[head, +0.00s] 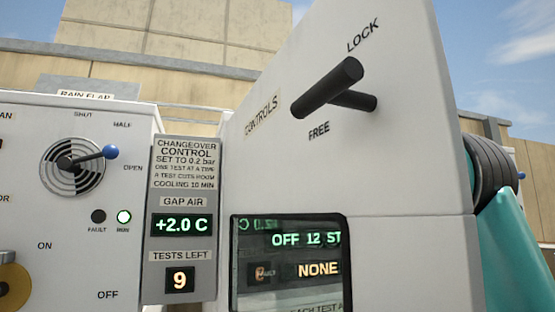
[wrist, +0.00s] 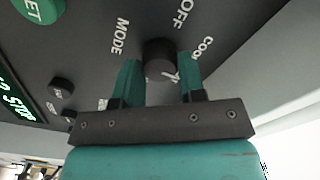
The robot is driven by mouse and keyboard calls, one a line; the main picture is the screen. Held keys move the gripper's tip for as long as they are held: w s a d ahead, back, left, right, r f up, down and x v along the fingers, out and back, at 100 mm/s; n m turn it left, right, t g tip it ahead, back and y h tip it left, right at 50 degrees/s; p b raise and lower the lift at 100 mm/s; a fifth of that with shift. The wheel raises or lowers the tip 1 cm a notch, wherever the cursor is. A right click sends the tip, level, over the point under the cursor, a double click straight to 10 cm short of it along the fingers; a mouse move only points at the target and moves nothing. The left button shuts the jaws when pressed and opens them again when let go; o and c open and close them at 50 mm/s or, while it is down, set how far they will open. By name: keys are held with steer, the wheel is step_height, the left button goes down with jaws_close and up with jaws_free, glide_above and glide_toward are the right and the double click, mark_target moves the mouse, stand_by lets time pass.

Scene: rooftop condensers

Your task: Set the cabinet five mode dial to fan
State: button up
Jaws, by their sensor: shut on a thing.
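The mode dial (wrist: 159,52) is a dark round knob on a dark panel in the wrist view. The panel is lettered MODE, OFF and COOL around it; a partly hidden light mark shows just below the knob. My gripper (wrist: 158,72) has its two teal fingers on either side of the dial and is shut on it. The dial's exact pointing and the fan label cannot be made out. In the head view my gripper and the dial are hidden behind the white CONTROLS panel (head: 370,165).
A black handle (head: 330,88) between LOCK and FREE stands out from the CONTROLS panel. A display below (head: 290,262) reads OFF and NONE. A blue-tipped lever (head: 90,157) is at left. Smaller knobs (wrist: 62,88) and a green button (wrist: 40,8) are near the dial.

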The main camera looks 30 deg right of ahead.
steer(key=shift+r, duration=0.2)
steer(key=o, duration=0.9)
steer(key=shift+f, duration=0.1)
